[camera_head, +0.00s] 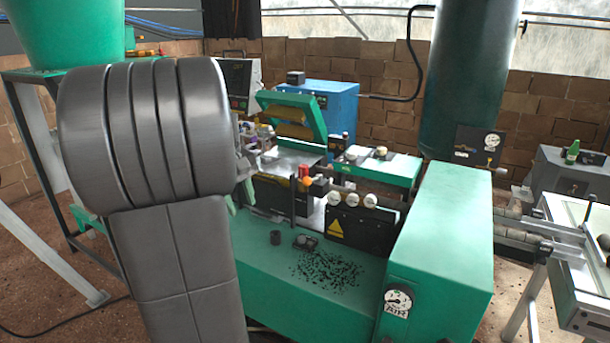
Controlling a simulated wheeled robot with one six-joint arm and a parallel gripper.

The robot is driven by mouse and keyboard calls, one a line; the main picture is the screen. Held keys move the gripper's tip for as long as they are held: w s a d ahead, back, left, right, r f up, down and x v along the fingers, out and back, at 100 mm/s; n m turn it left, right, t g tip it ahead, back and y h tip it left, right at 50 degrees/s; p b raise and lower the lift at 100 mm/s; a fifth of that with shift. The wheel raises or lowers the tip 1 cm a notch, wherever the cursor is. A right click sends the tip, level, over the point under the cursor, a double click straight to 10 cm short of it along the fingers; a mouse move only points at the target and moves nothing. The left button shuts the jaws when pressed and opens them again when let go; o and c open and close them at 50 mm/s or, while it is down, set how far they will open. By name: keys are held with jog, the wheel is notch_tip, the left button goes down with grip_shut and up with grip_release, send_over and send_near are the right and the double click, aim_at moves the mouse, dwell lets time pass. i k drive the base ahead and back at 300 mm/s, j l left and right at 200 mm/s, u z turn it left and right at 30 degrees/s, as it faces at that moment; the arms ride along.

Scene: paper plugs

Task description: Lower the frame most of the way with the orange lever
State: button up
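A green frame (312,108) is raised and tilted above a pale metal bed on the green machine, in the middle of the view. A small orange knob (307,181), which looks like the orange lever's end, is below the frame, close to a red part (303,171). The lever's shaft is hard to make out. My grey arm fills the left of the view and ends near the machine's left side. My gripper is hidden behind the arm, so its fingers and anything in them cannot be seen.
A tall green housing (445,240) rises at right. A blue cabinet (335,102) is at the back.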

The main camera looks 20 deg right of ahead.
aim_at(306, 181)
jog(key=i+l+z, duration=0.25)
jog(key=i, duration=0.3)
jog(key=i+z, duration=0.25)
jog(key=i, duration=0.25)
